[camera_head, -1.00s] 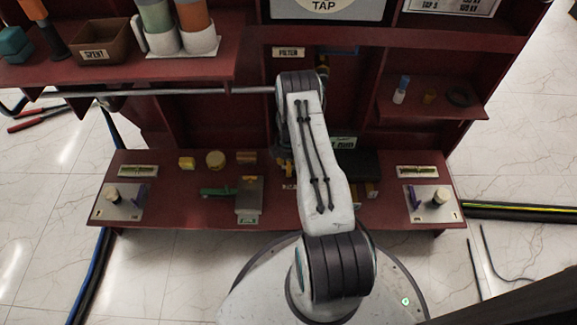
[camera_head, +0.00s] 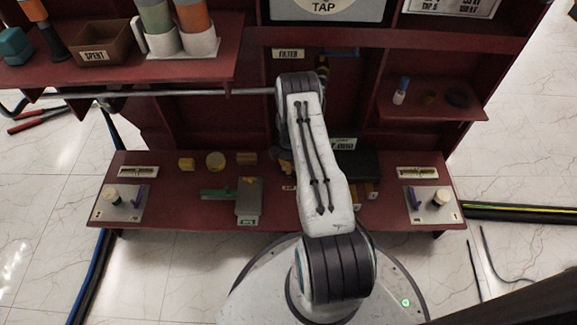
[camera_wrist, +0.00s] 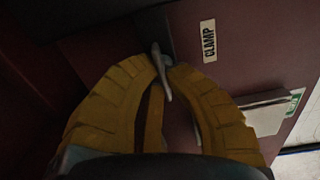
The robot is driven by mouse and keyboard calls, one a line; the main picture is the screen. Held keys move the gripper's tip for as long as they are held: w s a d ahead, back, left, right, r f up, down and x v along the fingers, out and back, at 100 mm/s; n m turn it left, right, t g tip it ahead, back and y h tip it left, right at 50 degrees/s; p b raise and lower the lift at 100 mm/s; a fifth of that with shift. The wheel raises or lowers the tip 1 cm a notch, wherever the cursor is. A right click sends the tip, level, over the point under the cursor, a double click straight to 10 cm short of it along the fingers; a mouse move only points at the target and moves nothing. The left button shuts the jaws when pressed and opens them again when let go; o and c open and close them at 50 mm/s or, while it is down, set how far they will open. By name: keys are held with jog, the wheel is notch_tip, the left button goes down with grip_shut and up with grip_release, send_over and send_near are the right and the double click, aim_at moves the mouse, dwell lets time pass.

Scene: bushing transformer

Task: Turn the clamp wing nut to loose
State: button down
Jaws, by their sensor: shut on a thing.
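In the wrist view, the clamp wing nut (camera_wrist: 163,71) is a grey, elongated metal piece beside the white CLAMP label (camera_wrist: 208,41). My gripper (camera_wrist: 162,68) has yellow-brown ribbed fingers, and their tips close on the wing nut from both sides. One wing points down between the fingers. The fingertips partly cover the nut's middle. In the head view my white arm reaches into the middle bay of the dark red bench, and it hides the gripper and the wing nut.
The lower red shelf (camera_head: 168,205) holds small yellow parts and a grey block with a green piece (camera_head: 217,194). Plates with purple levers sit at its left (camera_head: 118,203) and right (camera_head: 433,204) ends. A grey rail (camera_head: 200,93) runs left of my arm.

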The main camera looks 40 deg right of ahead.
jog(key=shift+f, duration=0.1)
jog(key=n+b, duration=0.1)
jog(key=n, duration=0.3)
jog(key=shift+a, duration=0.1)
jog(key=n+b, duration=0.1)
jog(key=n, duration=0.3)
jog(key=shift+s+a+n+b, duration=0.1)
jog(key=shift+n+b, duration=0.2)
jog(key=n, duration=0.4)
jog(key=shift+s+b, duration=0.1)
jog(key=shift+b, duration=0.25)
jog(key=shift+s+n, duration=0.15)
jog(key=shift+n, duration=2.35)
jog(key=c, duration=1.3)
grip_release()
